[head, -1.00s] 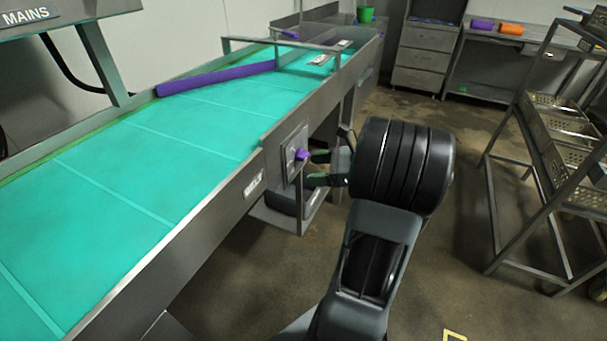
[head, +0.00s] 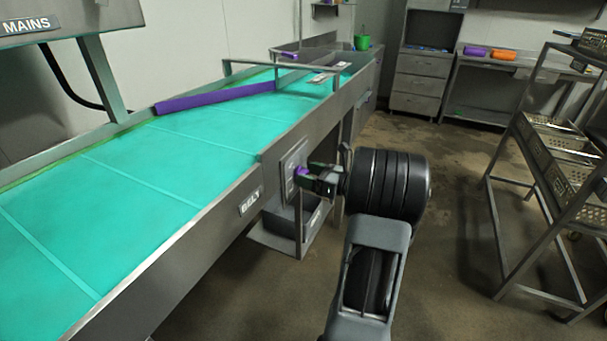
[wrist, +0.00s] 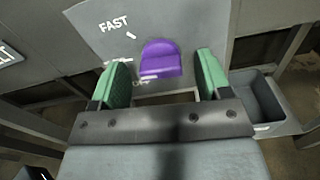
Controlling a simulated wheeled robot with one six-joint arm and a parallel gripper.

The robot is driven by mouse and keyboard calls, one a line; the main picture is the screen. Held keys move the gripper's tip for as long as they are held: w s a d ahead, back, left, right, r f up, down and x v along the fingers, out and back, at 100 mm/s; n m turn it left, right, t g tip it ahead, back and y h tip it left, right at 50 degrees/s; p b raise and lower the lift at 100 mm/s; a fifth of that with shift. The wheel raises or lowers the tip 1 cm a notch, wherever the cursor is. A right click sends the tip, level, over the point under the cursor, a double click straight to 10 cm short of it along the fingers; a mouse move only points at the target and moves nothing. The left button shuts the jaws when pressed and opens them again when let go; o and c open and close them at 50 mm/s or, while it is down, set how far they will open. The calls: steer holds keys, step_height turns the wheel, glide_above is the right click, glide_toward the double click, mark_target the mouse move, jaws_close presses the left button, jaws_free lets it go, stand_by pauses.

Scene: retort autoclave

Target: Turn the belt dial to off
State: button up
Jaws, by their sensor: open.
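The purple belt dial (head: 301,171) sits on a grey plate (head: 291,160) on the side of the conveyor. In the wrist view the dial (wrist: 160,58) shows between my green fingertips, with a gap on each side. The plate (wrist: 190,22) carries the word FAST at upper left and OFF below the dial. Another label left of the dial is partly hidden by the left finger. A white mark lies near FAST. My gripper (head: 320,182) is open and close to the dial; the wrist view shows it (wrist: 163,76) too.
A BELT sign (head: 250,201) is left of the plate. A grey bin (head: 292,221) hangs below it, and shows at right in the wrist view (wrist: 258,100). The teal belt (head: 170,165) runs alongside. A rack (head: 560,170) stands at right, with open floor between.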

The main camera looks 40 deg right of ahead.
steer(key=shift+x, duration=1.05)
steer(key=c, duration=0.9)
